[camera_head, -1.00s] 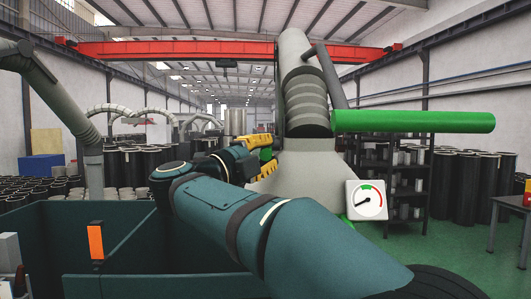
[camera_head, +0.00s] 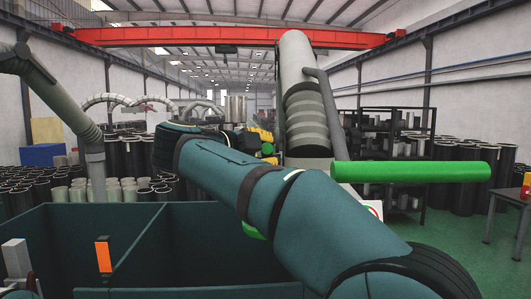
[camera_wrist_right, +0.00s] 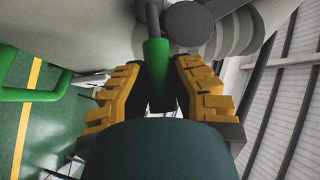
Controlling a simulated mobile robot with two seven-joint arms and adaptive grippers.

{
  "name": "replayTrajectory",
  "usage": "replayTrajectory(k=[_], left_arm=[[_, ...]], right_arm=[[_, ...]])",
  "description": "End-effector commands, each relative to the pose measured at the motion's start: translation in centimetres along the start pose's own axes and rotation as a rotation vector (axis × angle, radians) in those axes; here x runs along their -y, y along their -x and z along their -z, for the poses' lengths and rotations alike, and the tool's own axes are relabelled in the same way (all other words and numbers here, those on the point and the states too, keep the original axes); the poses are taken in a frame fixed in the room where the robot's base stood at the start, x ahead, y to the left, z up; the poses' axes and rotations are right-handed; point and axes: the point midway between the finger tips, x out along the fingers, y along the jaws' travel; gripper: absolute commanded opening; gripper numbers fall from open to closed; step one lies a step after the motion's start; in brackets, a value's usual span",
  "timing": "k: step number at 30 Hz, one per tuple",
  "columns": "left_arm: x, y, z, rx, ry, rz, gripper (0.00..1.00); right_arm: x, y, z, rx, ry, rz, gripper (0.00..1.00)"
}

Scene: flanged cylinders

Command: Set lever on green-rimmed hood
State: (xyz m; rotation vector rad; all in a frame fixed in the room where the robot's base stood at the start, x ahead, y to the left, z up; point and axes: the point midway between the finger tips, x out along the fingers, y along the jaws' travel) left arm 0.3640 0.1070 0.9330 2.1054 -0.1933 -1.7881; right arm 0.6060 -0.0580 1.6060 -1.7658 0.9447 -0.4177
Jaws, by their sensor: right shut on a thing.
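The hood (camera_head: 308,163) is a pale grey cone below a ribbed duct, mostly hidden by my right arm. A bit of its green rim (camera_head: 254,231) shows under the arm. A thick green bar (camera_head: 410,172) sticks out to the right beside it. The lever is a green grip on a grey rod; in the right wrist view the green grip (camera_wrist_right: 157,62) lies between the yellow fingers of my right gripper (camera_wrist_right: 160,85), which is shut on it. In the head view the right gripper (camera_head: 264,140) is small and partly hidden, at the hood's left side. My left gripper is out of view.
A dark teal bin (camera_head: 180,230) with an orange tag (camera_head: 103,254) stands at the front left. A grey jointed duct (camera_head: 75,115) rises at the left. Several flanged cylinders (camera_head: 130,157) stand behind. A dark shelf (camera_head: 400,125) and a table (camera_head: 503,197) are at the right.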

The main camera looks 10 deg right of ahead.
Motion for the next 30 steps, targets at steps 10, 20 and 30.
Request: replayTrajectory(k=[10, 20, 30], left_arm=[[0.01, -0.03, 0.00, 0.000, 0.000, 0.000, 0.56], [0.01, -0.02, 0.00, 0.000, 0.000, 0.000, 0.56], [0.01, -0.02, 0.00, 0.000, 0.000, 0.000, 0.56]], right_arm=[[0.76, -0.31, 0.05, 0.017, 0.069, -0.074, 0.00], [0.89, -0.32, 0.08, 0.019, 0.079, -0.083, 0.00], [0.90, -0.28, 0.08, 0.020, 0.078, -0.082, 0.56]])
